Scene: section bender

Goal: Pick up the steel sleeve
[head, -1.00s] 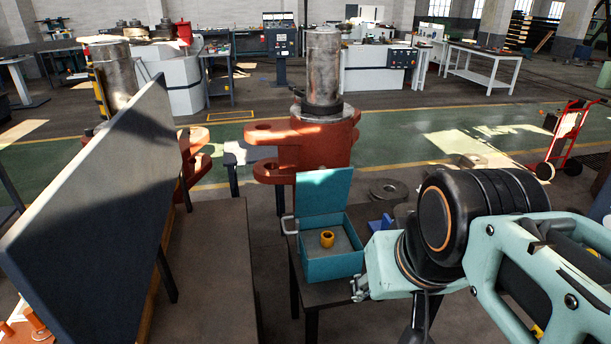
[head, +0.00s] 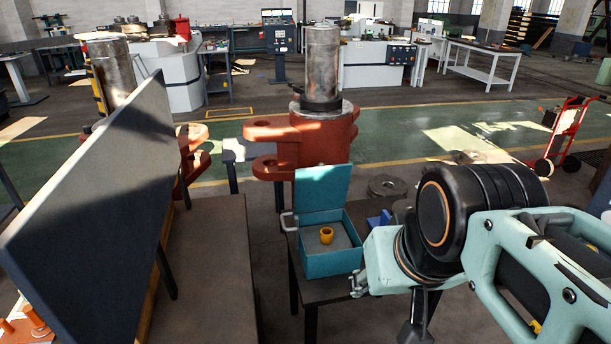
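I cannot pick out the steel sleeve for certain. A grey metal ring (head: 387,186) lies flat at the back of the small dark table, and a second grey round piece (head: 403,209) beside it is partly hidden by my arm. A brass-coloured ring (head: 326,235) sits inside the open teal box. My gripper (head: 417,328) shows only as a dark part below my wrist at the bottom edge, to the right of the box. Its fingers are not clear and I see nothing held in it.
The teal box (head: 331,265) stands on the dark table (head: 314,293) with its lid raised. A blue piece (head: 379,218) lies right of it. A large dark slanted panel (head: 95,190) stands at left. The red bender (head: 320,140) is behind the table.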

